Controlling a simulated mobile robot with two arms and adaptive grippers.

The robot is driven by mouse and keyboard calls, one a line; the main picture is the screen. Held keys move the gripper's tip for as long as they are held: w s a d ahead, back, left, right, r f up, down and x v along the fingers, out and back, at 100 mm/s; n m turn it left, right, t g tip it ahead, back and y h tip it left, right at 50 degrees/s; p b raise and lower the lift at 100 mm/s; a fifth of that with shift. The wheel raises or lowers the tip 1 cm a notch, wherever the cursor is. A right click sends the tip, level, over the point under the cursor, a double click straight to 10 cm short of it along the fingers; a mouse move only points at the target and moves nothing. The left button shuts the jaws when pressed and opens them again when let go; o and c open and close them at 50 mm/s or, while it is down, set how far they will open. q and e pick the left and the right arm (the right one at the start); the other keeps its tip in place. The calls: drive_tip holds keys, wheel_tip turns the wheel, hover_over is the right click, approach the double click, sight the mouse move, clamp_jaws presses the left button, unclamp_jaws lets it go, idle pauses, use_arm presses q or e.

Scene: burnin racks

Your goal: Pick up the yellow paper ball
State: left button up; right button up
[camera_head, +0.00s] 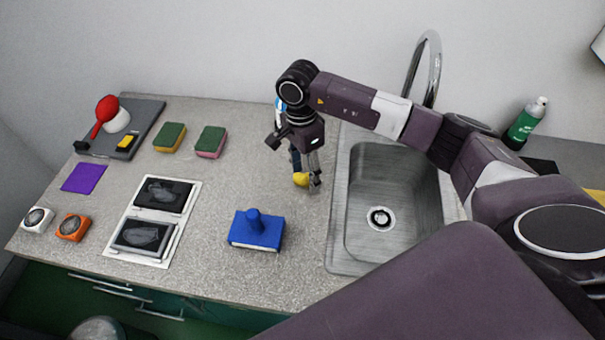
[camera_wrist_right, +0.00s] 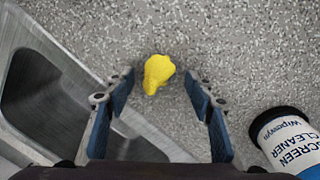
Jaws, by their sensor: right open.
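The yellow paper ball (camera_head: 300,179) lies on the speckled counter, just left of the sink. In the head view it is partly hidden by my right gripper (camera_head: 307,180), which points down at it. In the right wrist view the ball (camera_wrist_right: 157,73) is crumpled and sits ahead of the fingertips, roughly midway between them. My right gripper (camera_wrist_right: 160,90) is open, with one blue-padded finger to each side and nothing held. I cannot tell the exact height of the fingertips above the counter. My left gripper is not in view.
The sink (camera_head: 340,225) is close to the right. A screen cleaner container (camera_wrist_right: 285,140) stands near the right finger. A blue block with a knob (camera_head: 257,232) lies in front. Sponges (camera_head: 211,141) and a white tray (camera_head: 190,218) are farther left. Counter between is clear.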

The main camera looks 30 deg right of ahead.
drive_tip(key=shift+s, duration=0.1)
drive_tip(key=shift+c, duration=0.5)
drive_tip(key=c, duration=0.7)
drive_tip(key=shift+r, duration=0.1)
